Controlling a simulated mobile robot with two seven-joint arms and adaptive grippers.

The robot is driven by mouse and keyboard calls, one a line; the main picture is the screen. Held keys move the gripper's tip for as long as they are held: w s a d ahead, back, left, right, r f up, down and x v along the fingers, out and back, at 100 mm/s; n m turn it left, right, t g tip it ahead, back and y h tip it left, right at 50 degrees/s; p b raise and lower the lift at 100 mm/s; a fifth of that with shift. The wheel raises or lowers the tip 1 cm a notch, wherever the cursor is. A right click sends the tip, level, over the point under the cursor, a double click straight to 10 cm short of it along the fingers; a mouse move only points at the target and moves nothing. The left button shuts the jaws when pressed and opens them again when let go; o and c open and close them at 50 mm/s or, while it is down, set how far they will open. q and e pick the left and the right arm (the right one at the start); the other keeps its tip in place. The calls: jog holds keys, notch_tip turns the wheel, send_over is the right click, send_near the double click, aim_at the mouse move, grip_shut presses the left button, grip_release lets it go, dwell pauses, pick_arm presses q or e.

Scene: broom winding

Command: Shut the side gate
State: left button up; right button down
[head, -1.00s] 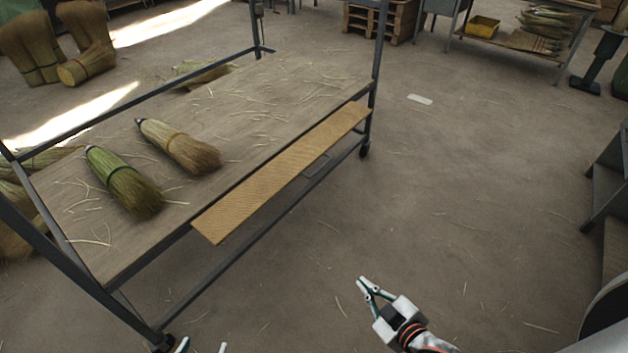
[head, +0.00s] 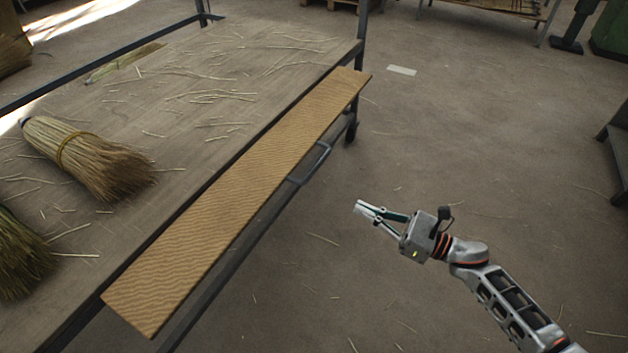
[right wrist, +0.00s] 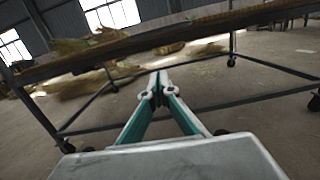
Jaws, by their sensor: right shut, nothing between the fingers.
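The side gate is a long tan wooden panel (head: 235,200) along the near side of a metal-framed cart (head: 270,95). It sticks outward from the edge of the deck, lowered and not upright. A dark metal handle (head: 312,165) shows below its outer edge, toward the far end. My right gripper (head: 361,208) is shut and empty, in the air to the right of the panel, apart from it and from the handle. In the right wrist view its closed fingertips (right wrist: 158,82) point toward the cart, whose deck edge crosses above them. My left gripper is out of view.
Broom heads (head: 88,160) and loose straw lie on the cart deck. A cart post (head: 361,40) stands at the far corner above a caster (head: 350,132). Open floor (head: 470,150) lies right of the cart. A grey metal stand (head: 615,150) is at the right edge.

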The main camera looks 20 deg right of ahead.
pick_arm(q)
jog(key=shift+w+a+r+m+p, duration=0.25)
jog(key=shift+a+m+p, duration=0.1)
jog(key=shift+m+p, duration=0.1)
pick_arm(e)
jog(key=w+a+r, duration=0.5)
jog(key=w+a, duration=0.1)
jog(key=w, duration=0.2)
jog(key=shift+w+a, duration=0.2)
jog(key=shift+w, duration=0.1)
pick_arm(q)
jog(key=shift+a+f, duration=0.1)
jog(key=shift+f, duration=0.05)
